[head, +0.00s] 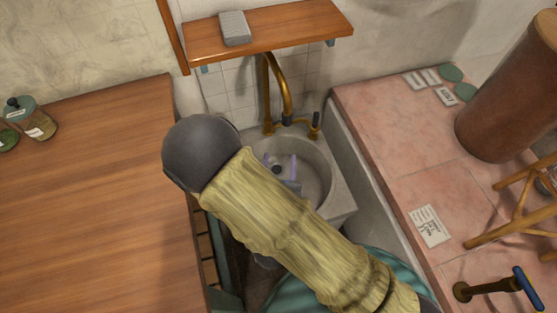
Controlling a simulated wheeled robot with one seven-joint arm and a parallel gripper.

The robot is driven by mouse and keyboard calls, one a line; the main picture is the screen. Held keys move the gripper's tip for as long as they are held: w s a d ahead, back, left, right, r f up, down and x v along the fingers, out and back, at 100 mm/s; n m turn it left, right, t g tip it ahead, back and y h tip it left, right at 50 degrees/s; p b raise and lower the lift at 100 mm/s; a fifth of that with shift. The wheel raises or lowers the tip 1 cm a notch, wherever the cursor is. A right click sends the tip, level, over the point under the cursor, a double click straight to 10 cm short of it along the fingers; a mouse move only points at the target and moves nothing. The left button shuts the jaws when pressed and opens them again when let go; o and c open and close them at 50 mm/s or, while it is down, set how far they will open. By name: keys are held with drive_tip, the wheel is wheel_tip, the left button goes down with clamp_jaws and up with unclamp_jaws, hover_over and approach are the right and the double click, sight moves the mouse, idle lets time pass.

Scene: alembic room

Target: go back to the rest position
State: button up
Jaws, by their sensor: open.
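My arm, with a pale, wood-like sleeve and a dark round joint, crosses the middle of the head view. What looks like my gripper (279,160) shows just past the sleeve as two lilac fingers, spread apart with nothing visible between them. It is over or inside the round grey sink basin (318,165); its exact height is unclear. The rest of the gripper is hidden behind my arm.
A brass tap (284,95) stands behind the basin, under a wooden shelf (290,28) holding a grey block (235,28). A wooden counter (90,200) lies left. A pink tiled counter (400,140) at right carries a brown cylinder (505,100) and a wooden stand (515,210).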

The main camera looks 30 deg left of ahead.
drive_tip(key=shift+w, duration=0.1)
idle(0.3)
drive_tip(key=w+d+f+m+g+h, duration=0.1)
drive_tip(key=w+d+m+g+h, duration=0.4)
drive_tip(key=w, duration=0.6)
drive_tip(key=w+d+r+g, duration=0.1)
drive_tip(key=d+g, duration=0.1)
drive_tip(key=d, duration=0.4)
drive_tip(key=w+d+r+g, duration=0.2)
drive_tip(key=d, duration=0.3)
drive_tip(key=s+d+r+g+h, duration=0.1)
drive_tip(key=s+d+r+g, duration=0.2)
drive_tip(key=d, duration=0.6)
drive_tip(key=s+d+r+g+h, duration=0.1)
drive_tip(key=s+d+r+g, duration=0.15)
drive_tip(key=s+d, duration=0.45)
wheel_tip(320, 180, up, 16)
drive_tip(key=w+d+p, duration=0.1)
drive_tip(key=w+p, duration=0.1)
drive_tip(key=p, duration=1.3)
drive_tip(key=shift+d+f+t, duration=0.15)
drive_tip(key=shift+d+t, duration=0.15)
drive_tip(key=shift+t, duration=0.05)
